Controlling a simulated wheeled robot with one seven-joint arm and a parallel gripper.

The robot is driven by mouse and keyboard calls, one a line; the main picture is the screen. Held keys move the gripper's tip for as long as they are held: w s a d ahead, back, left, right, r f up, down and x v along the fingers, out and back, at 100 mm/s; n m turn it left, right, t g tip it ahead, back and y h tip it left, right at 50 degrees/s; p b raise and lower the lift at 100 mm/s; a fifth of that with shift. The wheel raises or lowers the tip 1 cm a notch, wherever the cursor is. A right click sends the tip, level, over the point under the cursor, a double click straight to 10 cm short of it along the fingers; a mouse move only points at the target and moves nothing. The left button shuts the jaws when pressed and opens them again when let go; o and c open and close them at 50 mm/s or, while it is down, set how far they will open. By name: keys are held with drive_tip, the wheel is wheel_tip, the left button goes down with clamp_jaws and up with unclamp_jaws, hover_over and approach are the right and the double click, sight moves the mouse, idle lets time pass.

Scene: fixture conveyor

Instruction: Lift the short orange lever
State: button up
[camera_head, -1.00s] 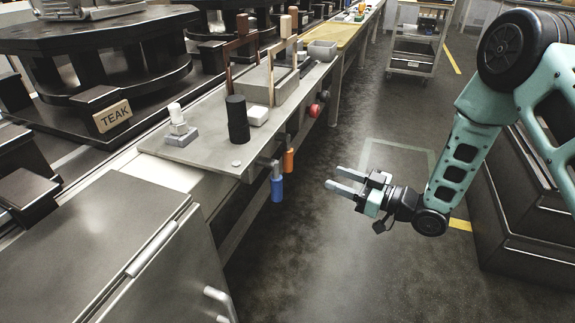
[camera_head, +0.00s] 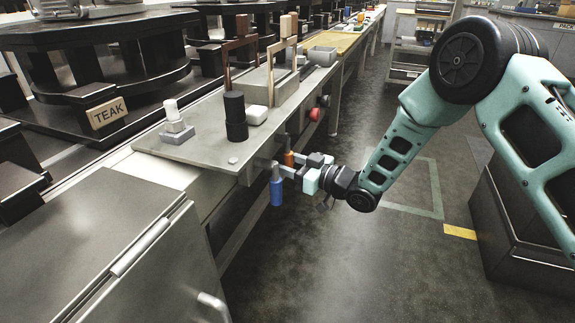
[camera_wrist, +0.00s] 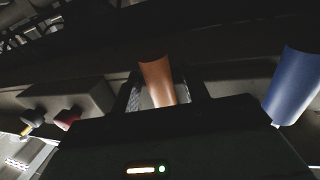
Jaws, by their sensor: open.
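The short orange lever (camera_head: 289,158) hangs from the front edge of the workbench plate, partly hidden by my gripper in the head view. In the wrist view its orange handle (camera_wrist: 157,80) lies between my two fingers. My gripper (camera_head: 283,170) is open, with its fingers around the orange handle; I cannot tell whether they touch it. The blue lever (camera_head: 276,190) hangs just to the left of the orange one, close to my nearer finger. It also shows at the right of the wrist view (camera_wrist: 297,85).
A red knob (camera_head: 316,114) sits on the bench front beyond the levers. The bench plate (camera_head: 205,150) bears a black cylinder (camera_head: 235,118) and a grey-white stepped piece (camera_head: 176,128). A cabinet (camera_head: 100,245) stands at the near left.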

clamp_jaws()
drive_tip(key=shift+r, duration=0.1)
drive_tip(key=shift+r+p, duration=0.1)
drive_tip(key=shift+p, duration=0.3)
drive_tip(key=h+p, duration=0.1)
drive_tip(key=p, duration=0.1)
drive_tip(key=d+r+g+h+p, duration=0.1)
drive_tip(key=p, duration=0.2)
drive_tip(key=shift+s+d+r, duration=0.15)
drive_tip(key=shift+s+r, duration=0.05)
drive_tip(key=shift+s, duration=0.05)
drive_tip(key=d+r+g+h+p, duration=0.1)
drive_tip(key=h+p, duration=0.2)
drive_tip(key=p, duration=0.3)
drive_tip(key=d+r+n+g+h+p, duration=0.1)
drive_tip(key=r+h+p, duration=0.1)
drive_tip(key=p, duration=0.4)
drive_tip(key=s+r+g+h+p, duration=0.1)
drive_tip(key=g+h+p, duration=0.1)
drive_tip(key=p, duration=0.5)
drive_tip(key=shift+d+r+n+h, duration=0.15)
drive_tip(key=shift+d+n+h, duration=0.2)
drive_tip(key=shift+h, duration=0.45)
